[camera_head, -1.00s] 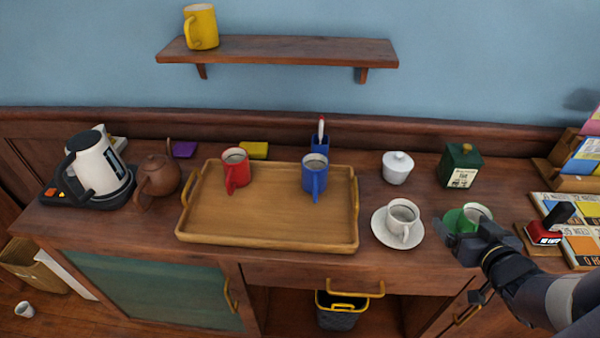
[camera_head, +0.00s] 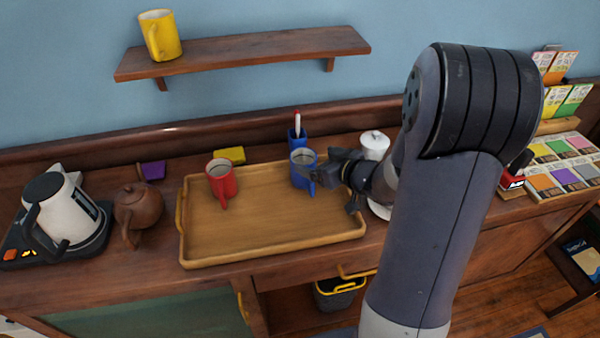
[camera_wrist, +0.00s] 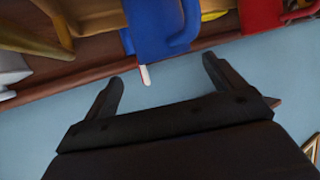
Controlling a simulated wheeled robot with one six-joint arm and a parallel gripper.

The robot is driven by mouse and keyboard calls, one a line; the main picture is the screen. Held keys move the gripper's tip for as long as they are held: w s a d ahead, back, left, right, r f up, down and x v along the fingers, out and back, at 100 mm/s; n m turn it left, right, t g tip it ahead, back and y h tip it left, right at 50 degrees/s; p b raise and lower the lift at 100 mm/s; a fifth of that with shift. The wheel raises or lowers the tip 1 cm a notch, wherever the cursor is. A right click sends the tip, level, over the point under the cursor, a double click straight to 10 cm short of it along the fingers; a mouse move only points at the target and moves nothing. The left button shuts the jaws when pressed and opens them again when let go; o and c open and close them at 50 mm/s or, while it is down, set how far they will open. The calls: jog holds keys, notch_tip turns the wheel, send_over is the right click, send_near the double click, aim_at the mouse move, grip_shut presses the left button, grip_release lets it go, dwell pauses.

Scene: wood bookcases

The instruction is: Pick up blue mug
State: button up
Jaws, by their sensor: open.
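The blue mug (camera_head: 301,161) stands upright at the back right of the wooden tray (camera_head: 265,235). My gripper (camera_head: 315,174) is at its right side in the head view, overlapping the mug's lower right and part of its handle; I cannot tell whether they touch. In the wrist view, the blue mug (camera_wrist: 155,22) is at the top centre, beyond the fingertips. My gripper (camera_wrist: 162,75) is open there, with nothing visible between its fingers.
A red mug (camera_head: 221,180) stands left on the tray. A blue pen holder (camera_head: 297,138) with a pen is close behind the blue mug. A white lidded pot (camera_head: 375,146) stands to the right. My arm hides much of the right side. The tray's front is clear.

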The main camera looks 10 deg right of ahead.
aim_at(296, 155)
jog(key=x, duration=0.5)
jog(key=shift+a+f, duration=0.4)
jog(key=c, duration=1.2)
